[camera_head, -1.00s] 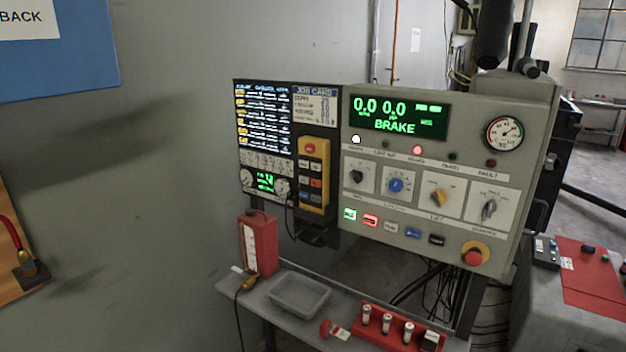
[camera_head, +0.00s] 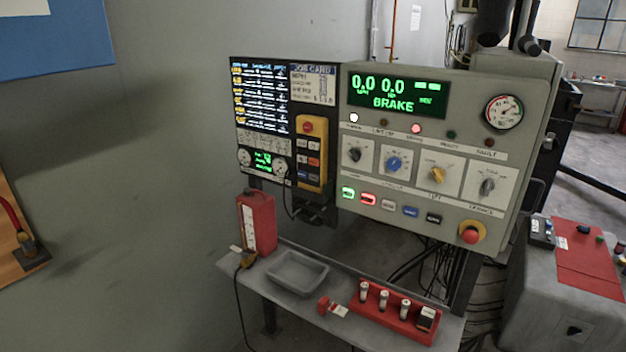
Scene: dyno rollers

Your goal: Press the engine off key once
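The grey control panel (camera_head: 340,230) stands ahead with a green display (camera_head: 397,92) reading BRAKE and zeros. Along its lower edge is a row of small keys: a green-lit key (camera_head: 348,193), a red-lit key (camera_head: 368,199), a pale key (camera_head: 388,205), a blue key (camera_head: 410,211) and a black key (camera_head: 433,217). A yellow pendant (camera_head: 313,129) with a red round button and several small keys hangs left of the panel. The labels are too small to read, so I cannot tell which key is engine off. My gripper is not in view.
A red emergency-stop button (camera_head: 471,235) sits at the panel's lower right. Below is a grey shelf (camera_head: 262,288) with a red box (camera_head: 257,222), an empty grey tray (camera_head: 297,272) and a red rack (camera_head: 393,316). Cables hang behind the shelf. A grey cabinet (camera_head: 560,300) stands at right.

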